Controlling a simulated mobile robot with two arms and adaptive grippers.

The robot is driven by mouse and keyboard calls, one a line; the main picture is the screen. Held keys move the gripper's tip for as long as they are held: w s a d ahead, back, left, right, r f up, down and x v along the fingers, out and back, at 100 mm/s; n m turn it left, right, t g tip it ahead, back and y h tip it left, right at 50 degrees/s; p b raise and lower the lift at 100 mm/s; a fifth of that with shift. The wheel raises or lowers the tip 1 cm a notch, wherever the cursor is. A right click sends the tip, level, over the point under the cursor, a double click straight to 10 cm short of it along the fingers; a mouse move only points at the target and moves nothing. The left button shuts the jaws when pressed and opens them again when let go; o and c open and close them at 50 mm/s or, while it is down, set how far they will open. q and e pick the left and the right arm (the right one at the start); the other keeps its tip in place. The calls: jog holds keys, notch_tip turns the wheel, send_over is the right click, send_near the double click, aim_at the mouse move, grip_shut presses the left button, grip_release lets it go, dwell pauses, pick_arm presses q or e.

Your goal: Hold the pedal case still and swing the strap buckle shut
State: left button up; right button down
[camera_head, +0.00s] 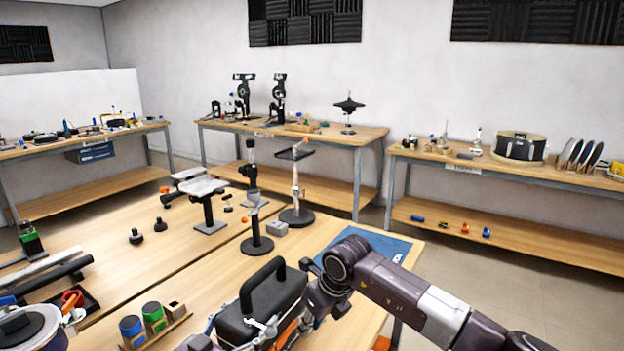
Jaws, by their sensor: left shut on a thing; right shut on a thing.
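The pedal case (270,297), a black box with a raised black carry handle, stands upright on the near wooden table at the bottom centre. A small silver metal piece (264,326) on its near face looks like the strap buckle; whether it is closed is too small to tell. My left gripper (212,324) is at the case's left side at the bottom edge, shut on what appears to be the case and mostly cut off. My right gripper (296,322) comes in from the right and is shut at the case's near right side; what its fingers hold is hidden, probably the buckle.
A wooden block with several coloured cans (154,313) stands left of the case. A black round-based stand (256,243) is behind it, and a blue mat (378,243) lies behind my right arm.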

jog(key=c, duration=2.2)
grip_release()
jog(key=shift+s+a, duration=0.1)
jog(key=shift+a, duration=0.6)
jog(key=o, duration=0.6)
jog(key=shift+f, duration=0.1)
pick_arm(q)
jog(key=shift+s+f, duration=0.2)
jog(key=shift+f, duration=0.4)
jog(key=shift+d, duration=0.1)
pick_arm(e)
jog(key=shift+d, duration=0.1)
jog(key=shift+d+r, duration=0.2)
jog(key=shift+r, duration=0.3)
jog(key=v, duration=1.1)
jog(key=shift+s, duration=0.1)
pick_arm(q)
jog(key=o, duration=1.7)
jog(key=shift+r, duration=0.35)
jog(key=o, duration=0.5)
jog(key=shift+w, duration=0.25)
jog(key=shift+c, duration=0.2)
pick_arm(e)
jog(key=shift+f, duration=0.1)
